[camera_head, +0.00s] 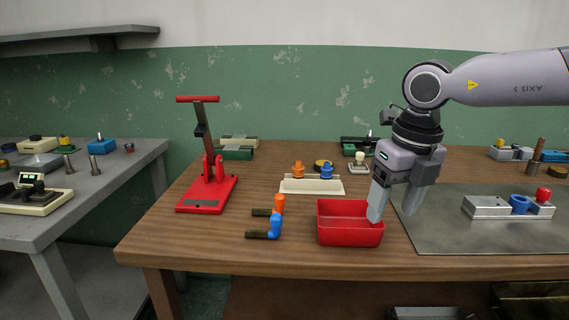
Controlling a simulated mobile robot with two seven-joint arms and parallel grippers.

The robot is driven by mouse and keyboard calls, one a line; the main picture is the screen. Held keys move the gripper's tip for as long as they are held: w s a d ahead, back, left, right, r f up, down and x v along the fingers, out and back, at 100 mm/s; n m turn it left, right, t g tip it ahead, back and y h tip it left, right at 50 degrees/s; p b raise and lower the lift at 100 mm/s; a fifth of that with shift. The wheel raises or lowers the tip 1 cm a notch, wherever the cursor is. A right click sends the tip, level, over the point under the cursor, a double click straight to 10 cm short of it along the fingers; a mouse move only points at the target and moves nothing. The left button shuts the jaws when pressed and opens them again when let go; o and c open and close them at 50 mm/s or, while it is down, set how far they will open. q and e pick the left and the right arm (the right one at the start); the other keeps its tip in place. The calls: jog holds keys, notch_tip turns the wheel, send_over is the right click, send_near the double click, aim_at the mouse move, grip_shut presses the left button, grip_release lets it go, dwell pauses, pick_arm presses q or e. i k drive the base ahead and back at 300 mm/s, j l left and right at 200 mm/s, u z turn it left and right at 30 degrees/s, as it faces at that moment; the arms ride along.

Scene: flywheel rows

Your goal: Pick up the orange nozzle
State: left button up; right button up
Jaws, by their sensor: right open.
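An orange nozzle-like piece (279,204) with a dark stem lies on the wooden table, left of a red bin (350,232). A blue piece (275,225) with a similar dark stem lies just in front of it, touching or nearly so. Another orange part (298,170) stands upright on a cream holder (312,187) behind, beside a blue part (326,171). I cannot tell for certain which orange part is the nozzle. My right gripper (394,212) is open, fingers pointing down, at the right edge of the red bin, well right of both orange parts. My left gripper is out of view.
A red lever press (207,192) stands left of the pieces. A grey mat (450,230) at right carries a metal block (488,207) with blue and red parts. Bare wood lies between the press and the orange piece. A grey side table (60,222) stands at left.

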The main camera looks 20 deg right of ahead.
aim_at(298, 169)
jog(key=i, duration=1.05)
